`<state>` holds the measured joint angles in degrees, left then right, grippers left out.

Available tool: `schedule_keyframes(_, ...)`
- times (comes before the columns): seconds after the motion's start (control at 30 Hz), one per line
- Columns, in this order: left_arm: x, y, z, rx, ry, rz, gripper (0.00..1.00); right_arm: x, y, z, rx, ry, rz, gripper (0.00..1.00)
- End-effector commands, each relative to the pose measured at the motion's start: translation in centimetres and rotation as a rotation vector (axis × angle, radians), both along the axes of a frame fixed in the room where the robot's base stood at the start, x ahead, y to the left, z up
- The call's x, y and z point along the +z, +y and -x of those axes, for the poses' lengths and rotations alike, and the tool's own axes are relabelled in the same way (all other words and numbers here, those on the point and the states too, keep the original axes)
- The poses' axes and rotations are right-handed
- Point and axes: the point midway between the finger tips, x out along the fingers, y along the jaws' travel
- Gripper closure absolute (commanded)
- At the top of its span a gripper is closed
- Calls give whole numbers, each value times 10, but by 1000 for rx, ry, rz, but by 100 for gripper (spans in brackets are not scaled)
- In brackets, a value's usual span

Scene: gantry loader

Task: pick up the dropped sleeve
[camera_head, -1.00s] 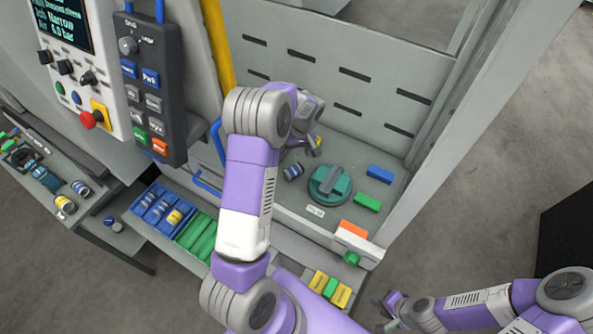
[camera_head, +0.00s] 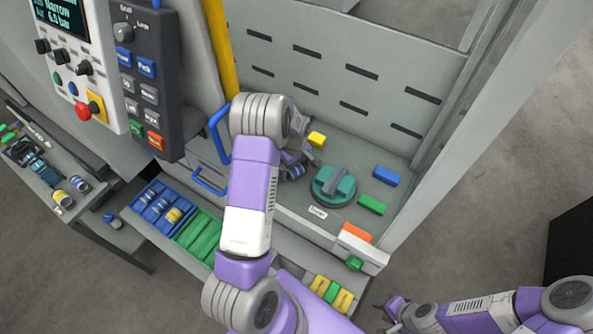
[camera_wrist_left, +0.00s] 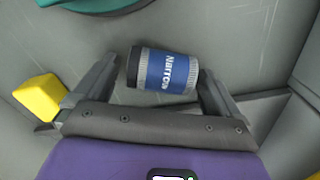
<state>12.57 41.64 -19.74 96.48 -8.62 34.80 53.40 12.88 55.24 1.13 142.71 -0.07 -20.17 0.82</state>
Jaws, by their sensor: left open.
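The dropped sleeve (camera_wrist_left: 163,71), a short grey cylinder with a blue band reading "Narrow", lies on its side on the grey floor of the machine bay. In the head view the sleeve (camera_head: 298,172) is mostly hidden by my left gripper (camera_head: 290,160). My left gripper is open around the sleeve. My right gripper (camera_head: 388,307) is small at the lower right, away from the bay; its jaws are unclear.
A yellow block (camera_head: 316,139) stands close to the left gripper, beside a finger in the wrist view. A green round knob (camera_head: 333,186), a blue block (camera_head: 386,176) and a green block (camera_head: 372,205) are to the right. The bay's slotted wall (camera_head: 330,75) rises behind.

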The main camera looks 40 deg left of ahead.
Motion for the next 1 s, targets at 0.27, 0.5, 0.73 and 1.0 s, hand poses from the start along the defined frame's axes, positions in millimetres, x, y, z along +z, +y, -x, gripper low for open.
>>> schedule_keyframes(0.27, 0, 0, 0, 0, -1, -1, 13, 0, 0, 0, 0, 0, 0, 63)
schedule_keyframes(0.5, 0, 0, 0, 0, -1, -1, 50, 0, 0, 0, 0, 0, 0, 63)
schedule_keyframes(0.73, 1, 0, -1, 0, -2, 0, 67, 0, 0, 0, 0, 0, 0, 63)
schedule_keyframes(1.0, 19, 1, -2, 0, -7, -2, 67, 1, 0, 0, 0, 0, 0, 63)
